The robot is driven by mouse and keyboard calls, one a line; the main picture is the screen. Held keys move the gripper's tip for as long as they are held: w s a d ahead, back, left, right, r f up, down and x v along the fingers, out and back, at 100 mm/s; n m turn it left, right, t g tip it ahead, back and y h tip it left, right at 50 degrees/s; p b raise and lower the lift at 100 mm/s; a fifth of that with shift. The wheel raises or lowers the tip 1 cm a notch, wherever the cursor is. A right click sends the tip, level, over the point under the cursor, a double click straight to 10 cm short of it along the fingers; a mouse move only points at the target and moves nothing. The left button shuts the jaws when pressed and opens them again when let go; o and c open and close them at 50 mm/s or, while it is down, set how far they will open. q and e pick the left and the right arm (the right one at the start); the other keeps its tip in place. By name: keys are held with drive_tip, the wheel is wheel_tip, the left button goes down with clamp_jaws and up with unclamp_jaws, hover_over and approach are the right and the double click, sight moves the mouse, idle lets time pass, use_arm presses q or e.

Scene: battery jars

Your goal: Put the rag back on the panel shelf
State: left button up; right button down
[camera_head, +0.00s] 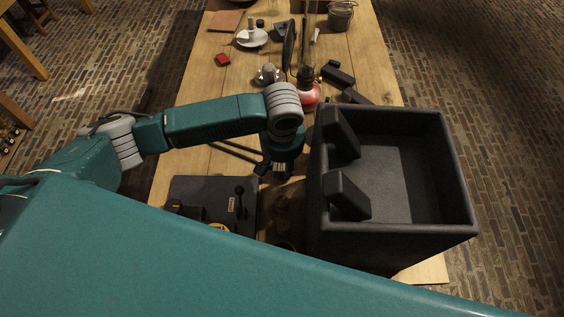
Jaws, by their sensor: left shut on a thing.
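My left gripper (273,172) points down over the table, between the dark panel and a large dark open box. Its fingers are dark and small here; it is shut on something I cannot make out. I cannot pick out the rag in this view. The dark panel (190,187) lies at the near left of the table, with a small lever, a pale label and a yellowish round part on it. My teal body covers its near edge. I cannot tell which part is the shelf. My right gripper is out of view.
The tall dark open box (457,195) stands right of my left gripper, with two blocks inside its left wall. Farther back are a red-based lamp (309,94), a white dish (251,38), a small red block (222,60), a metal pot (341,15) and black pieces (338,74).

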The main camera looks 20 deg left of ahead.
use_arm(q)
drive_tip(key=o, duration=0.9)
drive_tip(key=shift+f, duration=0.1)
drive_tip(key=shift+o, duration=1.2)
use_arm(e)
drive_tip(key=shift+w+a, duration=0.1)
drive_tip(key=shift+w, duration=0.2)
